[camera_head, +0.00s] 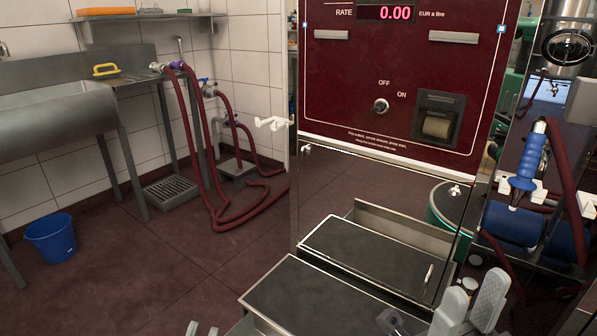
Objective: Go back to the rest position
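My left gripper (203,329) shows only as two grey fingertips at the bottom edge, with a gap between them. The rest of it is out of frame. My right gripper (472,296) is at the bottom right, its two pale grey fingers pointing up and spread apart, with no object visible between them. It is in front of the dark red refill pump (345,80), near the lower right of the pump's steel-framed trays (325,300). I see nothing held in either gripper.
A blue-handled nozzle (529,155) with a red hose is at the right. A blue bucket (51,238), a steel sink (60,115) and coiled red hoses (235,212) are at the left. The red floor (150,265) between bucket and pump is clear.

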